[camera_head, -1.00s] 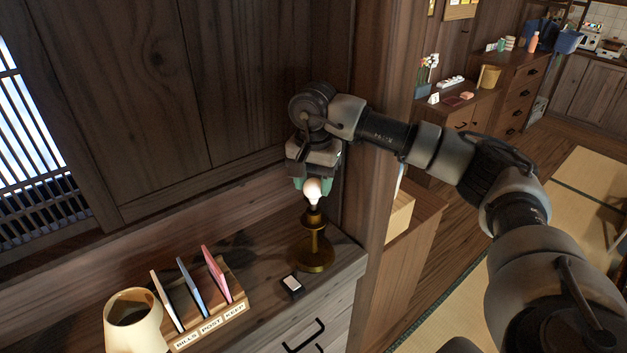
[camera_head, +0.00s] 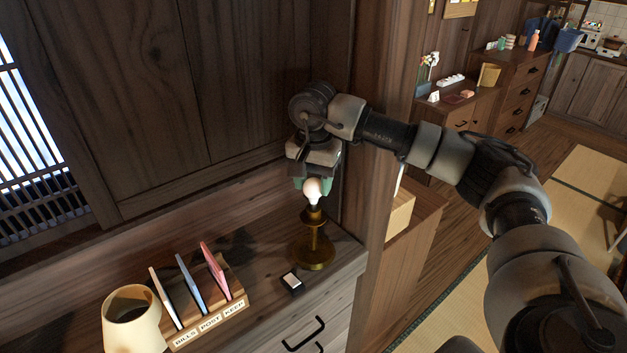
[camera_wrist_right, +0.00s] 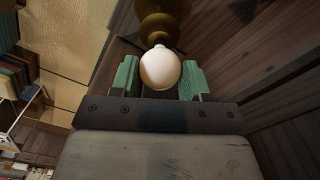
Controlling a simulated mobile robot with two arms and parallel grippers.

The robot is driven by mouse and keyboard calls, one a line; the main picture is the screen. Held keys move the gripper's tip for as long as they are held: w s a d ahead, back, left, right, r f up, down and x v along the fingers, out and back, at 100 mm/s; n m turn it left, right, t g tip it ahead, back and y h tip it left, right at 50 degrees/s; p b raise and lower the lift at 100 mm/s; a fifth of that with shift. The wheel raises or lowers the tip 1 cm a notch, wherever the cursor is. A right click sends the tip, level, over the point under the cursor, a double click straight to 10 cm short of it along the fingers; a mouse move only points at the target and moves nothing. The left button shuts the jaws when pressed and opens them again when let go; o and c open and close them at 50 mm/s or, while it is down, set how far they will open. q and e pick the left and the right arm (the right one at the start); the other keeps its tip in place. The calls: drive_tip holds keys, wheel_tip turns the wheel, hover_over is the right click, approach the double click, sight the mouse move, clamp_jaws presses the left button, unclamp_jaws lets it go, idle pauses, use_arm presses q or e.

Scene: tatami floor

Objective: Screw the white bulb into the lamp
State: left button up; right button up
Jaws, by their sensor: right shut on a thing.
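The white bulb (camera_head: 313,190) is upright above the brass lamp base (camera_head: 314,245), at the top of its stem. My right gripper (camera_head: 313,184) comes from above and is shut on the bulb, with green finger pads at its sides. In the right wrist view the bulb (camera_wrist_right: 160,69) sits between the green pads of the gripper (camera_wrist_right: 160,80), with the brass lamp (camera_wrist_right: 160,22) right behind it. I cannot tell how deep the bulb's neck sits in the socket. My left gripper is out of view.
A cream lampshade (camera_head: 132,322) stands at the front left. A wooden letter rack (camera_head: 212,318) holds upright cards beside it. A small dark box with a white top (camera_head: 291,283) lies in front of the lamp. A wooden post (camera_head: 378,200) rises close to the lamp's right.

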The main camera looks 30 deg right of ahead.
drive_tip(key=shift+f+b, duration=0.5)
drive_tip(key=shift+f, duration=0.05)
idle(0.5)
drive_tip(key=o, duration=0.8)
drive_tip(key=shift+r, duration=0.1)
drive_tip(key=shift+r, duration=0.35)
wheel_tip(320, 180, up, 10)
drive_tip(key=shift+f+b, duration=0.1)
drive_tip(key=shift+b, duration=0.8)
